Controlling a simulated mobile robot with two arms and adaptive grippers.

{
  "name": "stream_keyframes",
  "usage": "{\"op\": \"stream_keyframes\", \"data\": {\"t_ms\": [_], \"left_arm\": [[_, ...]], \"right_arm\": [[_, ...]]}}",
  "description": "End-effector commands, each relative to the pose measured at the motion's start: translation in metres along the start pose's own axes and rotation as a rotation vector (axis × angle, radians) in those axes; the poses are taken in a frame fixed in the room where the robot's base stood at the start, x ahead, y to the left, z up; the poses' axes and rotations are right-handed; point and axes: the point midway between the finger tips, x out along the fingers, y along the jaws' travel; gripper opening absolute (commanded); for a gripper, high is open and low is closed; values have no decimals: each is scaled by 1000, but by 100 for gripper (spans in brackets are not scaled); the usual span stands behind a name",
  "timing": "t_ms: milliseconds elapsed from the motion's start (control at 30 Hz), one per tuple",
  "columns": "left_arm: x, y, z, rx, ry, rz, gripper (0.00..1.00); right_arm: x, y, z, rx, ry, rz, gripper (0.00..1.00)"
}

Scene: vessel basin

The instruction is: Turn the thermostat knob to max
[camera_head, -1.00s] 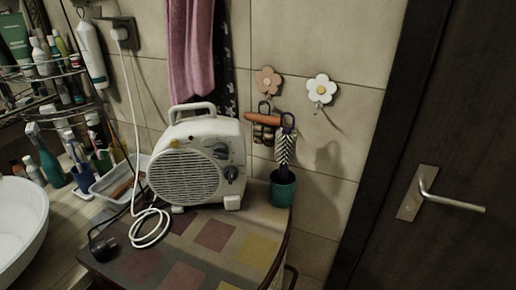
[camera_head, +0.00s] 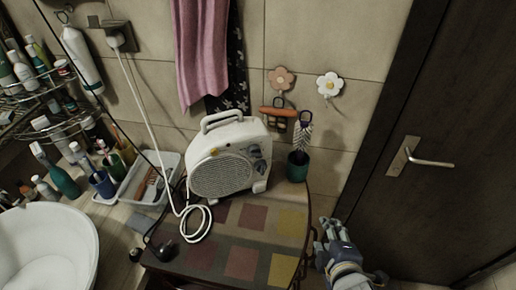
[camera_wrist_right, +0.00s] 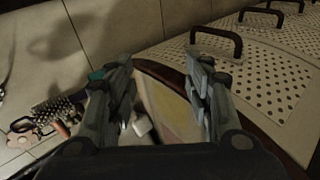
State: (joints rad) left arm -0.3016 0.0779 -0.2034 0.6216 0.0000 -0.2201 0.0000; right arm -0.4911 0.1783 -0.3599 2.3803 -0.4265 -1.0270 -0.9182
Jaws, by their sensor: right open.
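The white fan heater (camera_head: 222,172) stands on the small checkered table (camera_head: 225,245). On the right of its front are an upper knob (camera_head: 252,151) and a lower knob (camera_head: 260,166); I cannot read which one is the thermostat, nor their settings. My right gripper (camera_head: 323,240) is open and empty, to the right of the table's right edge, lower in the picture than the heater and apart from it. In the right wrist view my right gripper (camera_wrist_right: 160,90) shows its fingers spread, with the table's edge behind them. My left gripper is not in view.
A green cup (camera_head: 298,166) with a brush stands right of the heater. The heater's white cable (camera_head: 196,232) coils on the table. A white basin (camera_head: 45,250) and a tray (camera_head: 135,190) are at left. A dark door (camera_head: 460,130) is at right. Perforated drawer fronts (camera_wrist_right: 250,90) show in the wrist view.

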Motion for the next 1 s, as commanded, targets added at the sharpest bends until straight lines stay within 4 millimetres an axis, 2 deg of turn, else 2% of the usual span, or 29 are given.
{"op": "stream_keyframes", "data": {"t_ms": [100,167,300,400,500,600,733,867,1000], "left_arm": [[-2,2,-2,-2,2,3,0],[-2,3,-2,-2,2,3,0],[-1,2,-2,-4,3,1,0],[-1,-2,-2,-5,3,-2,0],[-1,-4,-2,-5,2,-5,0],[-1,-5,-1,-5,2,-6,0],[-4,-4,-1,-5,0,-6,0],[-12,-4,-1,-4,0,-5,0],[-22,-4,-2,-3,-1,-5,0]], "right_arm": [[-9,32,-24,-276,40,140,47],[-14,47,-40,-439,54,225,47],[-30,75,-83,-849,61,449,47],[-45,87,-113,-1103,41,597,47],[-58,93,-134,-1282,14,711,47],[-67,95,-148,-1387,-7,779,47],[-68,100,-156,-1436,-21,811,47],[-57,110,-163,-1436,-22,813,47],[-36,125,-176,-1434,-22,811,47]]}}
